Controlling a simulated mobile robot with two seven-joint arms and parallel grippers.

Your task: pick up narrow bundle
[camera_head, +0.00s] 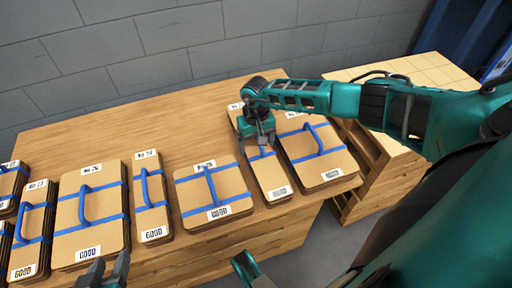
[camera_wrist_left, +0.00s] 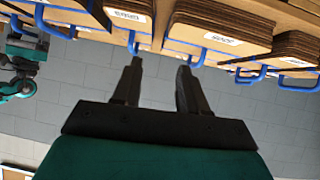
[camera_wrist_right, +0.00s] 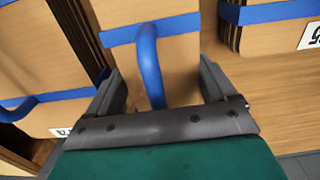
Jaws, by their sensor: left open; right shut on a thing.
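A narrow brown bundle (camera_head: 273,181) with a blue strap, a blue handle and a white label lies between two wider bundles, right of the table's middle. My right gripper (camera_head: 259,145) is over its far half. In the right wrist view, my right gripper (camera_wrist_right: 163,88) has its fingers on both sides of this narrow bundle (camera_wrist_right: 178,55), with the blue handle (camera_wrist_right: 150,65) between them. Another narrow bundle (camera_head: 151,190) stands further left. My left gripper (camera_head: 105,272) is open and empty at the bottom edge; its fingers also show in the left wrist view (camera_wrist_left: 160,88).
Wider strapped bundles stand close on either side of the held one, at left (camera_head: 203,200) and right (camera_head: 313,160). Several more bundles fill the left of the wooden table (camera_head: 190,120). A wooden crate-like unit (camera_head: 440,72) stands at right. A grey block wall (camera_head: 150,45) is behind.

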